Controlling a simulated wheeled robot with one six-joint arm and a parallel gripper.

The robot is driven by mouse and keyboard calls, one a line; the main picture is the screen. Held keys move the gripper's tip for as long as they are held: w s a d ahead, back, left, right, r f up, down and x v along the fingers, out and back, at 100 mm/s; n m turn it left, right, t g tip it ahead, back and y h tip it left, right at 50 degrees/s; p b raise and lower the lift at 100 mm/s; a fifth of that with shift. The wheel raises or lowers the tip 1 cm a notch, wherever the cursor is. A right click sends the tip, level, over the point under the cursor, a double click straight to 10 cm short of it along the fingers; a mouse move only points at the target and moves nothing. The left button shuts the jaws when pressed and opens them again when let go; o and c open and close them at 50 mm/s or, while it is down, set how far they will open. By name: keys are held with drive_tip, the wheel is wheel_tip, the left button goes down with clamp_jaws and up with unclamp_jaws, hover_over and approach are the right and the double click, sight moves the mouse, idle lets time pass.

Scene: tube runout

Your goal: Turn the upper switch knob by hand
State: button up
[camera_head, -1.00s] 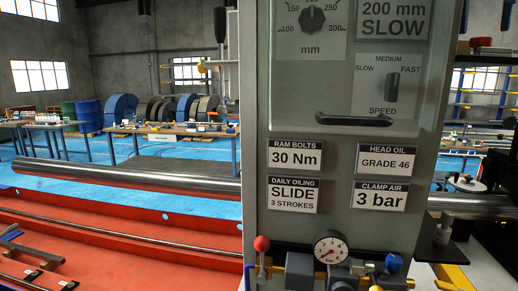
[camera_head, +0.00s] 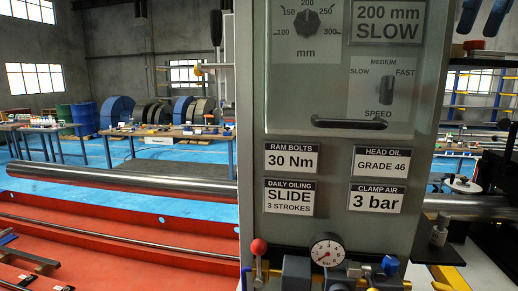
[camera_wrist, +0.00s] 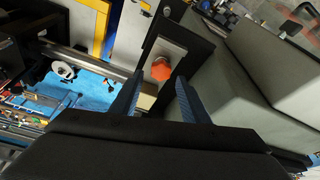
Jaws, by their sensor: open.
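The upper switch knob (camera_head: 307,22) is a dark round knob on a scale in mm, near the top of the grey control cabinet (camera_head: 255,110) in the head view. The direction it points is hard to make out. Below it and to the right is the SPEED knob (camera_head: 386,90), standing upright. A pane with a black handle (camera_head: 349,123) appears to lie over both knobs. My gripper (camera_head: 481,18) shows its blue fingers at the top right edge, right of the cabinet and apart from the knob. In the wrist view my gripper (camera_wrist: 155,92) is open and empty.
A pressure gauge (camera_head: 327,250), a red ball lever (camera_head: 259,247) and a blue knob (camera_head: 390,265) sit below the cabinet. A long steel tube (camera_head: 120,182) runs behind it. An orange part (camera_wrist: 162,70) lies beyond my fingertips in the wrist view.

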idle(0.4)
drive_tip(key=shift+f+b, duration=0.75)
drive_tip(key=shift+f, duration=0.3)
drive_tip(key=shift+c, duration=0.3)
drive_tip(key=c, duration=0.8)
drive_tip(key=shift+o, duration=0.2)
drive_tip(key=m+h, duration=0.1)
drive_tip(key=m, duration=0.2)
drive_tip(key=shift+a, duration=0.2)
drive_tip(key=o, duration=0.9)
drive_tip(key=shift+d, duration=0.1)
